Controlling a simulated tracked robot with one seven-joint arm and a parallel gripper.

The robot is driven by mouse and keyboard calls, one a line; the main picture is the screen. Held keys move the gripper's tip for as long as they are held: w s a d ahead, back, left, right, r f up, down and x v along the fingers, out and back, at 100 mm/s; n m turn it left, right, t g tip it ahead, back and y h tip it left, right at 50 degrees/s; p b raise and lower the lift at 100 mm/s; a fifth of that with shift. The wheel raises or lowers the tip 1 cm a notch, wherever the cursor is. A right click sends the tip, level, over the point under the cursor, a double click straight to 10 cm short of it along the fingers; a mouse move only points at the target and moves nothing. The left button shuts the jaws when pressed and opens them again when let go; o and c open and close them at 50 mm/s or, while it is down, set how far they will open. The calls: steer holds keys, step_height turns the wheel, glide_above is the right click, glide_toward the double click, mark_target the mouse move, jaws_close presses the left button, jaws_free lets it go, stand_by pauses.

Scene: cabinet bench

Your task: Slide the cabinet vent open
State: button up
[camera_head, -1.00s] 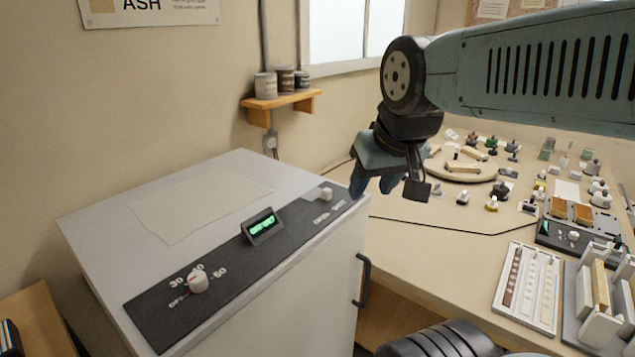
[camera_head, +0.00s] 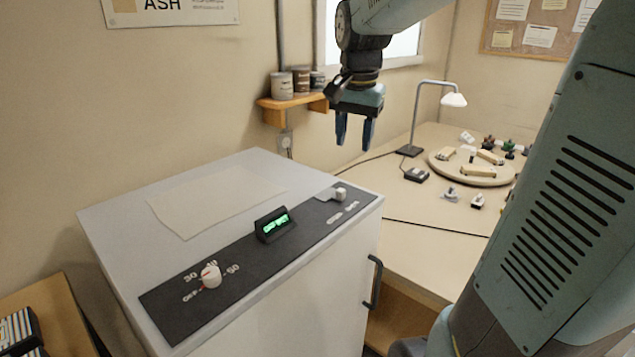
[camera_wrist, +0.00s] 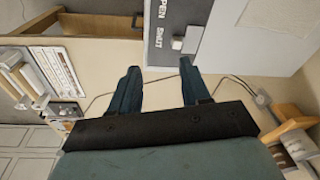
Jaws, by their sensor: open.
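The white cabinet (camera_head: 300,310) has a dark panel on its top. The vent slider (camera_head: 340,193), a small pale knob, sits at the panel's far right end. In the wrist view the slider (camera_wrist: 178,43) is beside printed "OPEN" and "SHUT" labels, nearer the "SHUT" word. My gripper (camera_head: 355,146) hangs fingers down above and behind the slider in the head view, apart from it. In the wrist view my gripper (camera_wrist: 158,75) is open and empty, with the slider just beyond the fingertips in the picture.
A dial (camera_head: 211,275) and a green-lit display (camera_head: 274,225) share the panel. A paper sheet (camera_head: 210,205) lies on the top. A shelf with tins (camera_head: 290,104) is on the wall. A lamp (camera_head: 430,110) and turntable (camera_head: 475,170) stand on the bench. A handle (camera_head: 374,282) juts from the cabinet.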

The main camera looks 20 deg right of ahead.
mark_target(342, 189)
steer(key=w+f+m+g, duration=0.2)
steer(key=w+m, duration=0.1)
steer(key=w, duration=0.4)
steer(key=f, duration=1.3)
steer(key=shift+w+d+f, duration=0.2)
steer(key=shift+d+f, duration=0.05)
steer(key=shift+d, duration=0.05)
steer(key=shift+c, duration=0.3)
jaws_close()
